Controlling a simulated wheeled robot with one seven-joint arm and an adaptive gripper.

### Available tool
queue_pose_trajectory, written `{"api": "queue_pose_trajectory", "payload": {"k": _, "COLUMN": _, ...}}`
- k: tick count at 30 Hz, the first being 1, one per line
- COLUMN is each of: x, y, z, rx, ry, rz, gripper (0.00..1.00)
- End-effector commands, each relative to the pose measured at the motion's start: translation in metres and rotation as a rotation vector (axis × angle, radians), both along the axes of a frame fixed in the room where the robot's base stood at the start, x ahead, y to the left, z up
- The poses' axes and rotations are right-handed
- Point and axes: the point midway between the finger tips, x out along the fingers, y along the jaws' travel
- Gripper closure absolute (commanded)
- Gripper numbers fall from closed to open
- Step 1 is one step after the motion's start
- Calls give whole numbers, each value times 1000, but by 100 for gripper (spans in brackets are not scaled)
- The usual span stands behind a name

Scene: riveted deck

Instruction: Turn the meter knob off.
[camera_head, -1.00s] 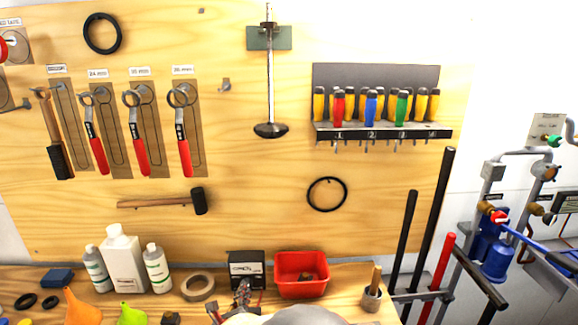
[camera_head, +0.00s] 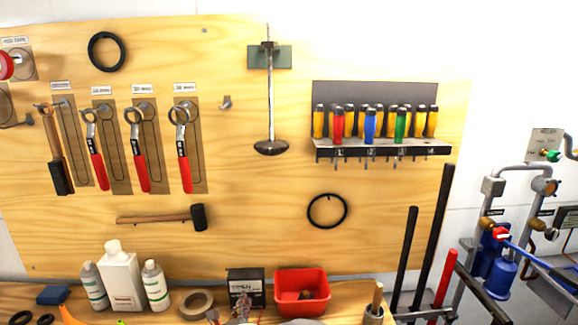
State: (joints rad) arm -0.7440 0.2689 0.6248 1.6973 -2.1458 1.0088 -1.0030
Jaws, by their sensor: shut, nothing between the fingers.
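The meter (camera_head: 246,284) is a small black box with a pale label, standing on the wooden bench against the pegboard at the bottom middle. My gripper (camera_head: 241,305) shows as a small grey shape at the bottom edge, overlapping the meter's lower front. Its fingers are shut with nothing held. I cannot tell whether they touch the meter. The meter's knob cannot be made out; the lower front is partly hidden by the gripper. A thin red line shows beside the meter's lower right.
A red bin (camera_head: 301,291) stands close to the meter's right, and a tape roll (camera_head: 196,303) to its left. White bottles (camera_head: 121,278) stand further left. A wooden-handled tool in a cup (camera_head: 374,307) is at right. Tools hang on the board (camera_head: 260,215) above.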

Motion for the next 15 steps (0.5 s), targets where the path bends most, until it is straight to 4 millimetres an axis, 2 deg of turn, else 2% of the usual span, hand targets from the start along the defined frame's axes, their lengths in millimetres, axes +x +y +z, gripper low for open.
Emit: {"api": "queue_pose_trajectory", "payload": {"k": 15, "x": 0, "y": 2, "z": -4, "rx": -2, "ry": 4, "rz": 1, "gripper": 100}}
